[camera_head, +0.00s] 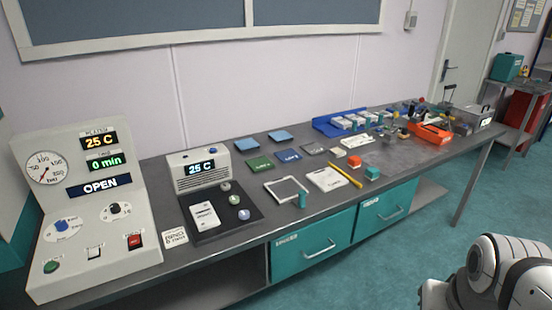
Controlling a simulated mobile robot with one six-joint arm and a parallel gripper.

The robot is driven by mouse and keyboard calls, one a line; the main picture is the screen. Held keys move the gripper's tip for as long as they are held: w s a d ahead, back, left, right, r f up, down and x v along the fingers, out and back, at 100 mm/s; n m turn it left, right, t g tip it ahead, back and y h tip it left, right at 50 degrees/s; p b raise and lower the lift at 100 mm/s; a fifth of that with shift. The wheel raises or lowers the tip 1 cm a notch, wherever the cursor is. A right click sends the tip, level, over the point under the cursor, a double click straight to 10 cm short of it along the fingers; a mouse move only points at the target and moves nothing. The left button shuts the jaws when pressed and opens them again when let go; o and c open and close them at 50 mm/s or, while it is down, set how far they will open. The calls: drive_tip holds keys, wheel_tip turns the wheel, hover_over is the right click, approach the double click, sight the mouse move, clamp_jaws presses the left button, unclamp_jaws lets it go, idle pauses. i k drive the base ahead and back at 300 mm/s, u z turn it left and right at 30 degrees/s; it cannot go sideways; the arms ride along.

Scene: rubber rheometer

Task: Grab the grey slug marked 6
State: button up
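Three small round pieces sit in a slanted row on a dark plate in front of a grey heater box reading 25 C: a far one (225,186), a middle one (234,199) and a near one (244,214). They look greyish, with light marks on top too small to read, so I cannot tell which bears a 6. A white block (205,215) lies to their left on the same dark plate (215,232). White and black parts of my arm show at the bottom right, well away from the pieces. My gripper is not visible.
A tall panel (85,205) with a gauge and "OPEN" display stands at the left bench end. A white-framed square (286,189), a teal cylinder (302,200) and a yellow stick (344,174) lie right of the dark plate. Teal drawers (312,246) are shut below.

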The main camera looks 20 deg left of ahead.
sight(225, 186)
drive_tip(key=u, duration=0.4)
drive_tip(key=i, duration=1.35)
drive_tip(key=u, duration=1.15)
drive_tip(key=i, duration=0.6)
drive_tip(key=u, duration=0.35)
drive_tip(key=k, duration=0.9)
drive_tip(key=u, duration=0.15)
drive_tip(key=i, duration=0.9)
drive_tip(key=z, duration=0.05)
